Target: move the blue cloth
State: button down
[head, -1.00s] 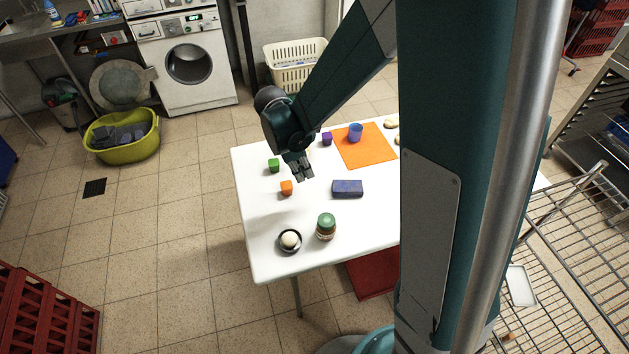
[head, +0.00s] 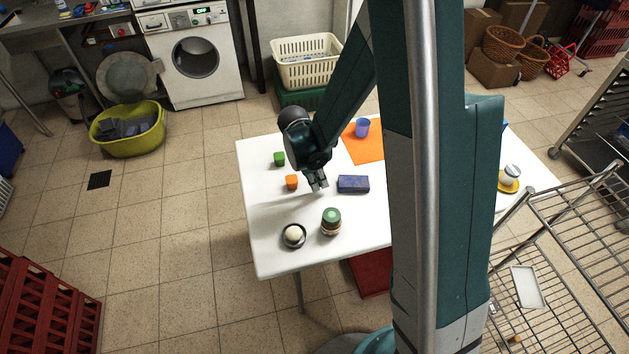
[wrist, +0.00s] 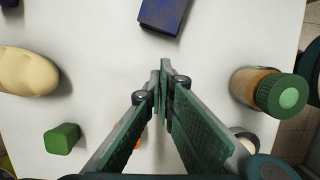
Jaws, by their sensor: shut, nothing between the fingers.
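The blue cloth (head: 353,184) is a dark blue, folded, box-like bundle lying flat on the white table. My gripper (head: 318,184) is just left of it in the head view, apart from it, with its fingers pointing down. In the wrist view the blue cloth (wrist: 165,14) is at the top edge, partly cut off. The gripper's fingertips (wrist: 160,78) are together in the middle of that view, with bare table between them and the cloth. The fingers hold nothing.
An orange cube (head: 292,182) stands close left of my gripper, a green cube (head: 279,158) behind. A green-lidded jar (head: 331,221) and a dark bowl (head: 293,236) with a pale round thing stand in front. An orange mat (head: 367,149) bears a blue cup (head: 362,127).

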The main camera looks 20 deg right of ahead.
jog(key=shift+s+d, duration=0.1)
jog(key=shift+d, duration=1.5)
jog(key=shift+r, duration=0.1)
jog(key=shift+d, duration=0.15)
jog(key=d+b, duration=0.2)
jog(key=d, duration=1.8)
jog(key=shift+b, duration=0.4)
jog(key=shift+a, duration=0.8)
jog(key=shift+a+r, duration=0.2)
jog(key=shift+a, duration=1.05)
jog(key=p+v, duration=0.2)
jog(key=v, duration=0.7)
jog(key=shift+r, duration=0.3)
